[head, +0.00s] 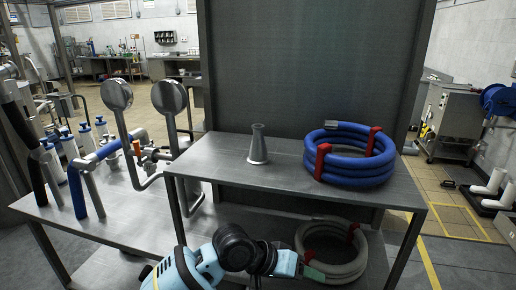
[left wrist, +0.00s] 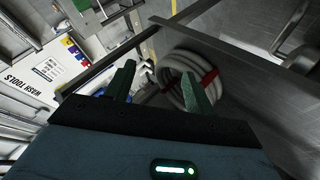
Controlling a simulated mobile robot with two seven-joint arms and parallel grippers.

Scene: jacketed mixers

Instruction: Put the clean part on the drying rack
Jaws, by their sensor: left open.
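A conical metal part (head: 258,146), narrow end up, stands on the steel table (head: 222,168) in the head view; I cannot tell if it is the clean part. No drying rack is clearly identifiable. My left gripper (head: 312,271) is low, below the tabletop, by a grey coiled hose (head: 338,272). In the left wrist view its two green fingers (left wrist: 157,88) are apart with nothing held between them, and the grey hose (left wrist: 178,68) shows beyond them. My right gripper is not in view.
A blue coiled hose (head: 358,176) with red straps lies on the tabletop's right. A left bench (head: 118,208) holds pipes, handles and several white-and-blue items. A tall grey panel (head: 310,60) stands behind the table. A "WASH TOOLS" board (left wrist: 40,72) shows in the wrist view.

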